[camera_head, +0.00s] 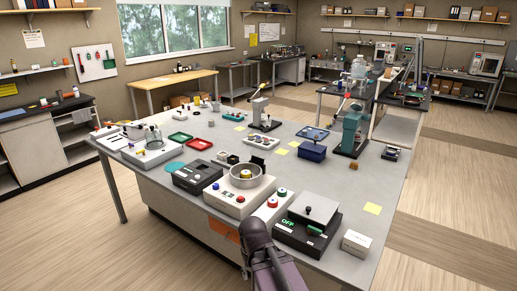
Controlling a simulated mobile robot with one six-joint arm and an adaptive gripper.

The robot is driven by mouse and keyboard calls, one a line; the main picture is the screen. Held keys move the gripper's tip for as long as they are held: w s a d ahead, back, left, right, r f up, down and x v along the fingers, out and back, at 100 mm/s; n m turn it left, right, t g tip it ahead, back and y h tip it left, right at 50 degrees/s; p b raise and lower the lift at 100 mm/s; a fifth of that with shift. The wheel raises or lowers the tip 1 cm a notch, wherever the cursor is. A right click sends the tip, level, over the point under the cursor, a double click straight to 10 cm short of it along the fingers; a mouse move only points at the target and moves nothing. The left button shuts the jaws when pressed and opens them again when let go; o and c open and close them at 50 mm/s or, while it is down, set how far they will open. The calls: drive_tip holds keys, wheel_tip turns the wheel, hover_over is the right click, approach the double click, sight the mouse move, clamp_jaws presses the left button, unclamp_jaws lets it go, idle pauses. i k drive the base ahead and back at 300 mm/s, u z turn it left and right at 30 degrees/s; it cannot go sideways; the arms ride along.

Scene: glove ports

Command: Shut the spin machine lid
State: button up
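A white machine with an open round metal bowl (240,199) stands near the front edge of the large grey table; it looks like the spin machine. A yellowish round part (246,174) sits inside the bowl. A small dark plate (258,161) stands tilted up at the bowl's back right; it may be the lid, raised. The white body has a blue knob and a red button on its front. My purple-grey arm (265,255) rises from the bottom edge, in front of this machine. I cannot make out any gripper fingers.
Right of the machine are a button box (273,205) and a black unit with a grey plate (308,226). A white box (356,243) stands farther right. A black device (197,176) stands left. The aisle on the left is clear floor.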

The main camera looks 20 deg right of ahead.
sight(255, 159)
drive_tip(key=u, duration=0.8)
drive_tip(key=k, duration=0.1)
drive_tip(key=z, duration=3.1)
drive_tip(key=i, duration=2.6)
